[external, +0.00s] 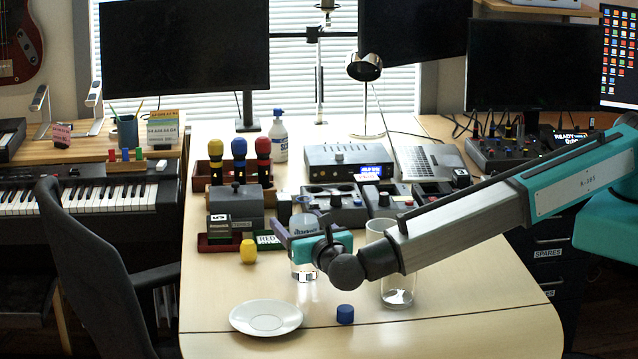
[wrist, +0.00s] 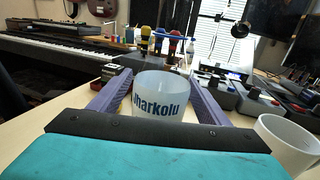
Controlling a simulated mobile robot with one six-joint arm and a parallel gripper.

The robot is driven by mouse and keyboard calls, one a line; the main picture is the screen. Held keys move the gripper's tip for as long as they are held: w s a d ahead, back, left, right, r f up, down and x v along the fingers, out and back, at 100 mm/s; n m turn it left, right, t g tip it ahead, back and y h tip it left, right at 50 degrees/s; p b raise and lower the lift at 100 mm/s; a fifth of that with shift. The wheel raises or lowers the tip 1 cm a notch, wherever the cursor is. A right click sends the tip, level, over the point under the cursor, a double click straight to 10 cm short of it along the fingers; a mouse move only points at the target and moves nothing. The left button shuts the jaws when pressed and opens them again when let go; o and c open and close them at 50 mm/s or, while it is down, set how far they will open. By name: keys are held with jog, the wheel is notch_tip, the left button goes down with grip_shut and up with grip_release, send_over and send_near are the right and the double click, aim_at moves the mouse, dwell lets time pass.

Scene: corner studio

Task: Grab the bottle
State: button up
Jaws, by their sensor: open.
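A translucent cylindrical container (wrist: 162,97) with dark blue lettering stands between the jaws of my gripper (wrist: 160,78) in the wrist view. It looks open at the top; I cannot tell whether it is a bottle or a cup. My gripper is open, with one purple finger on each side of it; contact is not clear. In the external view the container (external: 304,272) stands on the table, partly hidden by my gripper. A white bottle (external: 279,140) with a blue label stands far back on the table, well beyond my gripper.
A clear tumbler (external: 398,288) stands just right of my gripper, partly behind my arm. A white saucer (external: 266,317) and a blue block (external: 345,314) lie in front. A yellow piece (external: 248,251) and a red tray (external: 218,243) are on the left. Electronics crowd the back.

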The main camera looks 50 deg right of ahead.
aim_at(301, 185)
jog(key=shift+w+d, duration=0.15)
jog(key=shift+w, duration=0.15)
jog(key=shift+c, duration=0.3)
jog(key=c, duration=1.3)
jog(key=shift+r, duration=0.35)
jog(key=shift+r+b, duration=0.8)
jog(key=shift+r, duration=3.7)
jog(key=shift+r, duration=0.15)
